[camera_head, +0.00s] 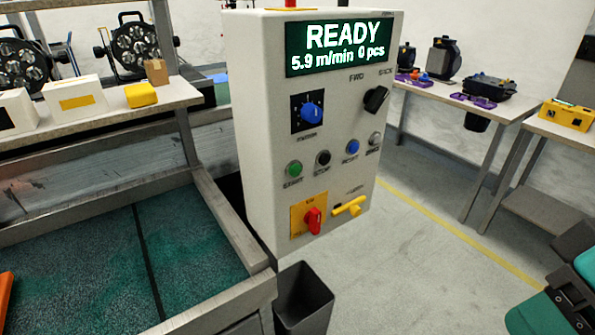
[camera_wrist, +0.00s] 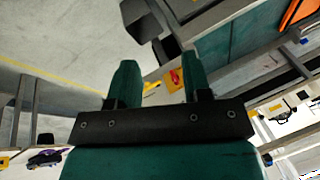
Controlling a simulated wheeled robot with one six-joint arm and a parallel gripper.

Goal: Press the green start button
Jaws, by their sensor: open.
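The green start button (camera_head: 294,168) sits on the front of a light grey control box (camera_head: 262,120), at the left of a row with a black stop button (camera_head: 323,158) and a blue button (camera_head: 352,147). The box's screen (camera_head: 340,45) reads READY, 5.9 m/min, 0 pcs. My gripper (camera_wrist: 153,78) is open and empty in the wrist view, its two green fingers apart. Part of my arm shows at the lower right of the head view, well away from the box. The start button cannot be made out in the wrist view.
Below the buttons are a red switch (camera_head: 313,220) on a yellow plate and a yellow lever (camera_head: 349,207). A blue knob (camera_head: 312,111) and black selector (camera_head: 376,99) sit above. A conveyor frame (camera_head: 232,222) stands left, a dark bin (camera_head: 304,297) below. Floor to the right is clear.

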